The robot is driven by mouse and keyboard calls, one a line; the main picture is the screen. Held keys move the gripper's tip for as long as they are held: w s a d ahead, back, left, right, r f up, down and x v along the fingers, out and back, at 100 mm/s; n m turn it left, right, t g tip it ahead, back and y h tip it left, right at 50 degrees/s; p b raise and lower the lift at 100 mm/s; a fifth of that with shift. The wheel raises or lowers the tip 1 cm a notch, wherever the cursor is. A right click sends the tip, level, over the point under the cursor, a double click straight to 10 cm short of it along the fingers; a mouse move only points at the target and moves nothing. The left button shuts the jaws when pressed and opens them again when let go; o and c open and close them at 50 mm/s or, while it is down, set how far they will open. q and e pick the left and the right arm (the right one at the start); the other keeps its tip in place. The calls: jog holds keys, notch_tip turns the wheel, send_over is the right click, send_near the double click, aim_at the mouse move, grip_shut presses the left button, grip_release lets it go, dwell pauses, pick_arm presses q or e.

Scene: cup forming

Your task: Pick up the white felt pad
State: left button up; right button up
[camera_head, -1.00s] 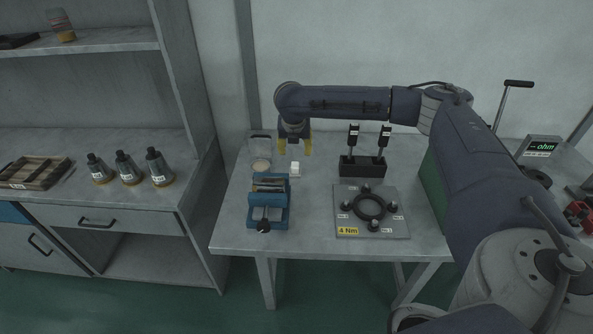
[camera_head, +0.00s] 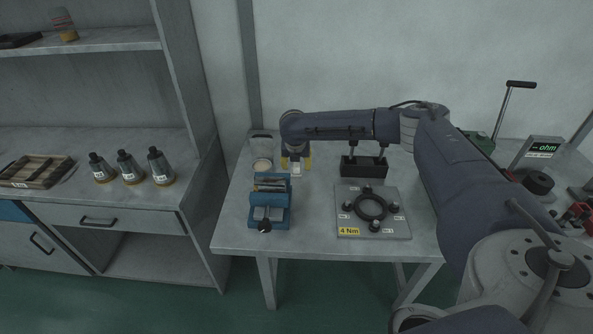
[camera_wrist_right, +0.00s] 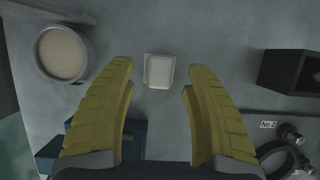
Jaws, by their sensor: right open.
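The white felt pad (camera_head: 296,171) is a small pale block on the table behind the blue vise. In the right wrist view the pad (camera_wrist_right: 159,70) lies between the fingertips and just beyond them, with a clear gap on both sides. My right gripper (camera_head: 296,163) has yellow fingers and is low over the pad. In the right wrist view the gripper (camera_wrist_right: 157,80) is open and empty. Its height above the pad is hard to tell. My left gripper is not in view.
A round container with beige contents (camera_head: 262,165) stands left of the pad, and the blue vise (camera_head: 269,205) is in front. A black holder (camera_head: 364,167) is to the right. A plate with a black ring (camera_head: 372,222) lies at front right.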

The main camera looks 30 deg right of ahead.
jog(key=shift+x, duration=1.15)
jog(key=shift+c, duration=0.3)
grip_shut()
